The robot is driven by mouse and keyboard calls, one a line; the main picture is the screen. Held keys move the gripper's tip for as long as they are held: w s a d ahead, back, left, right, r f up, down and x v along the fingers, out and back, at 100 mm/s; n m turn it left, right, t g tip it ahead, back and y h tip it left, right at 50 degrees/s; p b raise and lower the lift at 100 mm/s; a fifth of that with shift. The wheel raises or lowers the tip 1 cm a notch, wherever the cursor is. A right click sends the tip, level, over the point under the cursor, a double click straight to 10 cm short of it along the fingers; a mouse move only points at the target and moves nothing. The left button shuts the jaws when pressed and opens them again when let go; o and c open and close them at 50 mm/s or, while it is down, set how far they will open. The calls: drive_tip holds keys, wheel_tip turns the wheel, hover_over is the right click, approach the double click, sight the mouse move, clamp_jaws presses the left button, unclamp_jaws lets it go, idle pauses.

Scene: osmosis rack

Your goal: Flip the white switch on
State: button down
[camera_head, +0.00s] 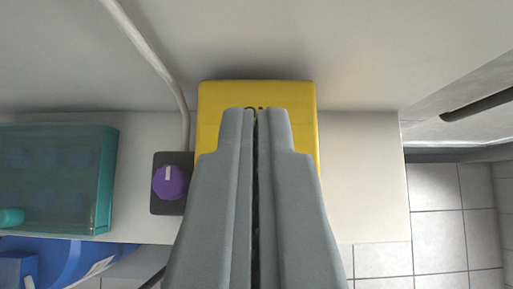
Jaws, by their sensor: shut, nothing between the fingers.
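My gripper (257,116) is grey and shut, with nothing between its fingers. It points at a yellow box (300,98) on a white surface and covers most of the box. A small part of a dark marking shows on the box just above the fingertips. I cannot tell whether the fingertips touch the box. No white switch is visible; the gripper hides the middle and lower part of the box.
A purple knob (170,183) on a dark plate sits left of the gripper, with a pale cable (152,52) running above it. A teal translucent box (60,175) and a blue object (75,262) are at left. The white surface (365,180) is bare at right; tiled floor (440,225) lies beyond.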

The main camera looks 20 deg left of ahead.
drive_tip(key=shift+w+r+v, duration=0.15)
drive_tip(key=shift+v, duration=0.85)
drive_tip(key=shift+w+r+v, duration=0.1)
drive_tip(key=shift+r+v, duration=0.1)
drive_tip(key=shift+v, duration=0.75)
drive_tip(key=shift+a, duration=0.1)
drive_tip(key=s+m+t+h, duration=0.2)
drive_tip(key=s+t, duration=0.2)
drive_tip(key=s, duration=2)
drive_tip(key=s+f+t, duration=0.2)
drive_tip(key=s+f, duration=0.4)
drive_tip(key=s, duration=0.4)
drive_tip(key=s+f+m+t+h, duration=0.1)
drive_tip(key=s+f+t, duration=0.1)
drive_tip(key=s+f, duration=0.5)
drive_tip(key=s, duration=0.4)
drive_tip(key=shift+s+a+f+m, duration=0.2)
drive_tip(key=shift+s+a+m, duration=0.1)
drive_tip(key=shift+a, duration=0.1)
drive_tip(key=c, duration=2.1)
unclamp_jaws()
